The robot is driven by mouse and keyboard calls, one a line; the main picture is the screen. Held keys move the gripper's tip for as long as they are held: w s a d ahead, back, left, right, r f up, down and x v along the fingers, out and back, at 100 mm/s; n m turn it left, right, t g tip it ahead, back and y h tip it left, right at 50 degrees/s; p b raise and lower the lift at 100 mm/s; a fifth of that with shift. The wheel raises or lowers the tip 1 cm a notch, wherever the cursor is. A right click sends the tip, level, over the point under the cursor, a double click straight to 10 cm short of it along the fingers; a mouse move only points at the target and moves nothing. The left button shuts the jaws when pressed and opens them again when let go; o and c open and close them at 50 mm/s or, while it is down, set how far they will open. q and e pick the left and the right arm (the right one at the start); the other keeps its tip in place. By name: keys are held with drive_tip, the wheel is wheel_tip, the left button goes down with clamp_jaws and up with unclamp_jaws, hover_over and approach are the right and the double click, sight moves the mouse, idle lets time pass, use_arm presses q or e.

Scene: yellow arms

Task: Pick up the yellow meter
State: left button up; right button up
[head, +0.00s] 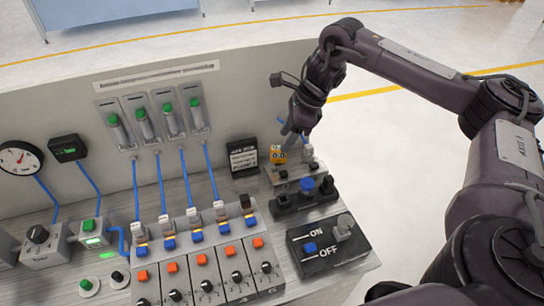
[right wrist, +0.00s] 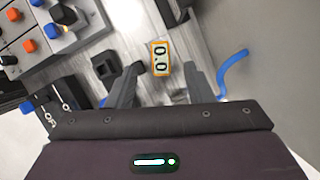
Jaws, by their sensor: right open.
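The yellow meter (head: 278,155) is a small block with a dark-marked face, at the right end of the control panel. In the right wrist view the yellow meter (right wrist: 161,47) shows as a yellow-orange frame around a pale display, just beyond the fingertips. My right gripper (head: 291,136) is down close beside the meter in the head view. In the right wrist view the right gripper (right wrist: 162,68) is open, its two dark fingers spread to either side of the line to the meter, with nothing seen between them. My left gripper is not in view.
A black labelled box (head: 243,157) stands left of the meter. A black block with a blue knob (head: 306,186) and an ON/OFF switch box (head: 325,246) are nearer. A blue cable (right wrist: 232,70) lies right of the fingers. Open floor is right of the panel.

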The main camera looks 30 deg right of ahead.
drive_tip(key=p+x, duration=0.2)
drive_tip(key=x, duration=0.3)
drive_tip(key=shift+f, duration=0.3)
drive_tip(key=shift+w+a+f, duration=0.1)
drive_tip(key=shift+f, duration=0.2)
clamp_jaws()
drive_tip(key=shift+r, duration=0.1)
wheel_tip(320, 180, up, 10)
drive_tip(key=shift+r+b, duration=0.1)
drive_tip(key=shift+b, duration=0.6)
wheel_tip(320, 180, up, 10)
drive_tip(key=p, duration=0.5)
hover_over(279, 147)
drive_tip(key=shift+a, duration=0.1)
